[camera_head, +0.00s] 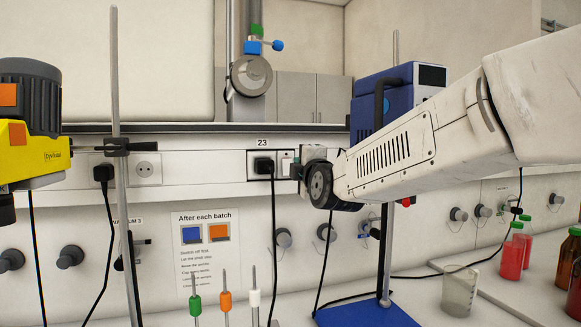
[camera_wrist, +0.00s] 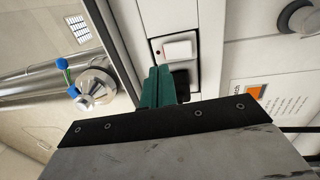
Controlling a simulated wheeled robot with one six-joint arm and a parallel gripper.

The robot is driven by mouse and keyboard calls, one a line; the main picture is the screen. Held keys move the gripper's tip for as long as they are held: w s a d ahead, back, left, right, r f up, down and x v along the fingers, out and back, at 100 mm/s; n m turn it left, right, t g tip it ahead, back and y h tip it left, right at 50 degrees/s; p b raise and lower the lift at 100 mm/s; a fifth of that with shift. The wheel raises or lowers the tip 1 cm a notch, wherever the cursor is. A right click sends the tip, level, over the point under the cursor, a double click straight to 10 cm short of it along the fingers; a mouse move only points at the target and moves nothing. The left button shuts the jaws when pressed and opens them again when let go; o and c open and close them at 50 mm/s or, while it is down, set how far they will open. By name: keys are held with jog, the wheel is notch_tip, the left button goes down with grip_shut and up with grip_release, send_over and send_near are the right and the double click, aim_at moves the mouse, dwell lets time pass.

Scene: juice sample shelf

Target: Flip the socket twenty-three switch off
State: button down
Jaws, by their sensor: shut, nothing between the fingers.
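The panel labelled 23 (camera_head: 262,142) is on the wall trunking in the head view. A black plug (camera_head: 263,165) sits in its socket, with a white rocker switch (camera_head: 287,166) just right of it. In the wrist view the switch (camera_wrist: 178,48) shows as a white rocker in a dark frame, with a small red mark beside it. My gripper (camera_wrist: 161,72) is shut and empty, its green fingertips close to the switch and the plug (camera_wrist: 181,77). I cannot tell whether they touch. In the head view the gripper's dark body hides the fingers, right beside the switch.
A metal stand rod (camera_head: 122,200) rises left of the socket. A blue stand (camera_head: 375,300) and a blue device (camera_head: 398,95) are near my arm. A beaker (camera_head: 459,290) and bottles stand at right. A notice (camera_head: 207,255) hangs below the trunking.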

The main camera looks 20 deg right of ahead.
jog(key=s, duration=0.7)
jog(key=shift+s+a+r, duration=0.15)
jog(key=shift+s+r, duration=0.05)
jog(key=shift+r, duration=0.25)
jog(key=s+a+f+m+g+y, duration=0.1)
jog(key=s+f+m+g, duration=0.4)
jog(key=f, duration=0.4)
jog(key=s+a+f+m+g+y, duration=0.1)
jog(key=s+f+m+g, duration=0.35)
jog(key=f, duration=0.45)
jog(key=s+d+f+m+g, duration=0.2)
jog(key=s, duration=0.6)
jog(key=s+d+f+m+g+h, duration=0.1)
jog(key=s+d+f+m+g, duration=0.1)
jog(key=s, duration=0.6)
jog(key=s+d+f+m+g+h, duration=0.1)
jog(key=s+f+m+g, duration=0.3)
jog(key=s, duration=0.4)
jog(key=shift+d, duration=0.55)
